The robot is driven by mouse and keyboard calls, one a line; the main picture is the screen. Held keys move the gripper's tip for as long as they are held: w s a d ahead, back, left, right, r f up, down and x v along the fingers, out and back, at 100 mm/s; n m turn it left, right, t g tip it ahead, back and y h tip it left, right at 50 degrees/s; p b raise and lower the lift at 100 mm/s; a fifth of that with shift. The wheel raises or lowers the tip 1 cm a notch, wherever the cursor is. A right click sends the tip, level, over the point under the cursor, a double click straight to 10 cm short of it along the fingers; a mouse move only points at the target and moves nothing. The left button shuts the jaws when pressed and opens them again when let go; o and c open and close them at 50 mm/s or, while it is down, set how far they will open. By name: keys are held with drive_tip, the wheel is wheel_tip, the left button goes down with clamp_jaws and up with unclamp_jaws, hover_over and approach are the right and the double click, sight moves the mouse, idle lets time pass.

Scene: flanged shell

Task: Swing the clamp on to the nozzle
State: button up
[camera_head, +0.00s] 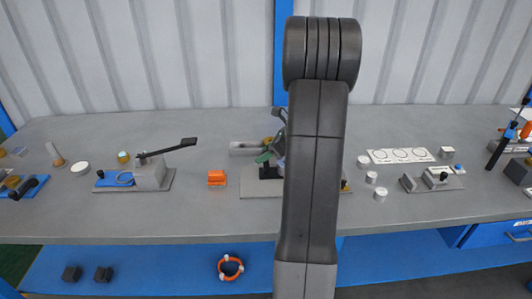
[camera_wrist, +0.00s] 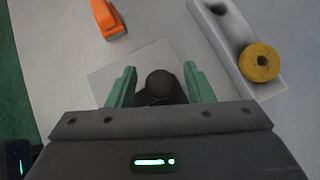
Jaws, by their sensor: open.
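My gripper (camera_wrist: 160,73) is open, its two green fingers standing on either side of a black round knob (camera_wrist: 161,84) with a gap at each side. The knob, which seems to be part of the clamp, rises from a dark base on a pale plate (camera_wrist: 108,75); the plate also shows in the head view (camera_head: 255,188). A yellow ring-shaped piece with a dark hole (camera_wrist: 259,63), likely the nozzle, sits on a long grey body (camera_wrist: 228,35) to the right. In the head view my arm hides much of this fixture, and the clamp's shape cannot be told.
An orange block (camera_head: 216,178) lies left of the plate and shows in the wrist view (camera_wrist: 108,18). A blue-and-grey fixture with a black lever (camera_head: 150,174) stands further left. Small pale cylinders (camera_head: 380,194) and a white strip with rings (camera_head: 400,155) lie right of my arm.

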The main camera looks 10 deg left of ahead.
drive_tip(key=c, duration=1)
drive_tip(key=shift+n+p, duration=0.3)
drive_tip(key=n+g+p, duration=0.3)
drive_tip(key=shift+r+n, duration=0.15)
drive_tip(key=shift+n, duration=0.15)
drive_tip(key=n+g+h+p, duration=0.1)
drive_tip(key=n+g+p, duration=0.1)
drive_tip(key=n+g, duration=0.1)
drive_tip(key=shift+a+n+h+p, duration=0.1)
drive_tip(key=shift+n+h+p, duration=0.3)
drive_tip(key=shift+n, duration=0.3)
drive_tip(key=n+g+h, duration=0.1)
drive_tip(key=n, duration=0.1)
drive_tip(key=n+g+h+p, duration=0.1)
drive_tip(key=n, duration=0.1)
drive_tip(key=shift+n+g+h+p, duration=0.3)
drive_tip(key=shift+g, duration=0.1)
drive_tip(key=n+g+h, duration=0.1)
drive_tip(key=n+h, duration=0.2)
drive_tip(key=n, duration=0.1)
drive_tip(key=shift+n+h, duration=0.3)
drive_tip(key=shift+n, duration=0.1)
